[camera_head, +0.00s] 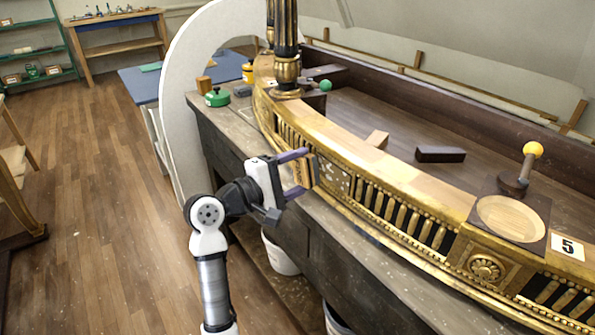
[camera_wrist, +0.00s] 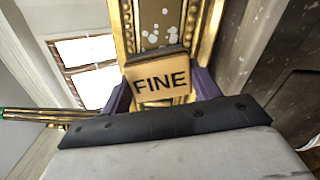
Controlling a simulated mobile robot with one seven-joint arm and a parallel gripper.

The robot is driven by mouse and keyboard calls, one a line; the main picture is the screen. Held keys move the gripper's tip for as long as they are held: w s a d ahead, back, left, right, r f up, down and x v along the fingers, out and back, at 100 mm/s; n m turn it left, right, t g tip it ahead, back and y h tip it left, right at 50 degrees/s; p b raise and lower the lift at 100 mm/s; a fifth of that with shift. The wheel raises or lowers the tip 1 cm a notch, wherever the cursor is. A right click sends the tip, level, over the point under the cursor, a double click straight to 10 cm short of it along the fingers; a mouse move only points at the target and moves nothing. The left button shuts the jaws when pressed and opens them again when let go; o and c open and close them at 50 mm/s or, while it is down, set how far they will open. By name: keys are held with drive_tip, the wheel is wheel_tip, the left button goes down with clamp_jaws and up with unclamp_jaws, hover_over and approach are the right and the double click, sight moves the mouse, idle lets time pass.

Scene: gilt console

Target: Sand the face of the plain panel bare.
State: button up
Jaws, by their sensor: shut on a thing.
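My gripper (camera_head: 302,170) has purple fingers, shut on a sanding block (camera_wrist: 159,80). The block has a tan face marked FINE and a dark layer along its far edge. The plain panel (camera_head: 337,180) is on the front of the gilt console (camera_head: 410,170), just right of the block in the head view. In the wrist view the panel (camera_wrist: 153,36) is a brownish strip between gold mouldings, with several white patches left on its face. The block hides its lower part there. I cannot tell whether the block touches the panel.
The console stands on a dark workbench (camera_head: 375,272). Green (camera_head: 217,97) and yellow (camera_head: 248,72) containers stand at its far left end. A black column (camera_head: 286,45), a round wooden dish (camera_head: 510,218), a yellow-knobbed tool (camera_head: 524,165) and loose blocks are nearby. White buckets (camera_head: 280,257) sit below.

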sight(349, 186)
drive_tip(key=shift+b+x, duration=0.45)
drive_tip(key=shift+x, duration=0.55)
idle(0.3)
drive_tip(key=shift+s+d+f+b, duration=0.15)
drive_tip(key=shift+s+d+b, duration=0.35)
drive_tip(key=shift+s+b, duration=0.4)
drive_tip(key=shift+s+d, duration=0.35)
drive_tip(key=shift+s, duration=0.1)
drive_tip(key=shift+s+d+b, duration=0.55)
drive_tip(key=shift+s+b, duration=0.1)
drive_tip(key=shift+b, duration=0.3)
drive_tip(key=shift+s+d+b, duration=1.2)
drive_tip(key=shift+s+d, duration=0.25)
drive_tip(key=shift+s, duration=0.3)
drive_tip(key=shift+b, duration=0.45)
